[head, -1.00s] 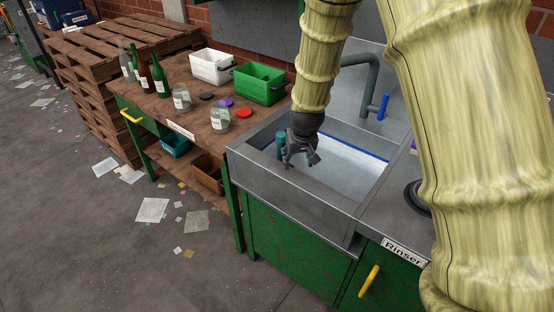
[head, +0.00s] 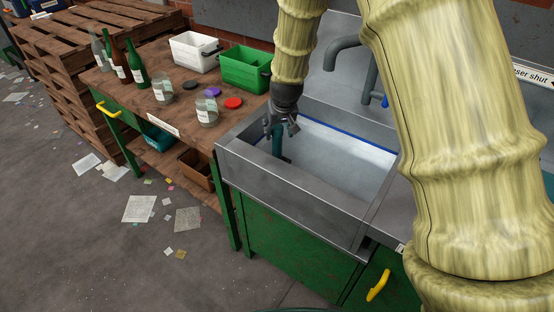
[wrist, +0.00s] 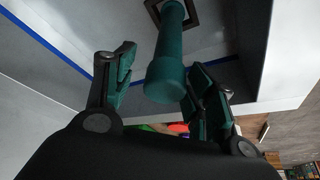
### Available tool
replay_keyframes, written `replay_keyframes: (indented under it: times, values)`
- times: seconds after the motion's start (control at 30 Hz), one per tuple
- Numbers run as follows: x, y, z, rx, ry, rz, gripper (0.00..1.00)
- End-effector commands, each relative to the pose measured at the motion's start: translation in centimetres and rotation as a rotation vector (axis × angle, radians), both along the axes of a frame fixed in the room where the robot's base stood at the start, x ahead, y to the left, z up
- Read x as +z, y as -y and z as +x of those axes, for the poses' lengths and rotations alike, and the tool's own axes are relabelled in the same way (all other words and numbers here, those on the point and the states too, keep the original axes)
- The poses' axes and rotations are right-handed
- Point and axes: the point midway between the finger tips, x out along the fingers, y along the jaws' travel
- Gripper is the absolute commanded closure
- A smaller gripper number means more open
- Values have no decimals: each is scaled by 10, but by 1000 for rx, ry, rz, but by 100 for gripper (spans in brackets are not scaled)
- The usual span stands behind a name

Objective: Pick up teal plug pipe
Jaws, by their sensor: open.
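The teal plug pipe (head: 277,141) stands upright in the left part of the sink basin. In the wrist view the teal pipe (wrist: 168,55) rises from a dark square fitting (wrist: 176,12) in the basin floor, its thicker capped end toward my gripper. My gripper (wrist: 160,85) is open, with one finger on each side of the pipe's top end. A gap shows on the left side; the right finger is close, and I cannot tell whether it touches. In the head view my gripper (head: 282,126) is over the pipe's top and partly hides it.
The metal sink (head: 290,190) has raised walls around the basin. A grey faucet (head: 350,45) stands behind it. The wooden bench (head: 130,88) at left holds glass jars, bottles, lids, a white bin (head: 194,55) and a green bin (head: 245,71).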

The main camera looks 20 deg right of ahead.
Motion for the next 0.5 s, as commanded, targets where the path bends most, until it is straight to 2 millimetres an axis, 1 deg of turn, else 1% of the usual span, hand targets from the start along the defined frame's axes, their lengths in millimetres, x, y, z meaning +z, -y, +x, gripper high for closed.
replay_keyframes:
  times: [0.17,0.5]
  values:
    - [-7,-1,2,0,0,0,45]
    - [-41,-4,14,0,-1,0,45]
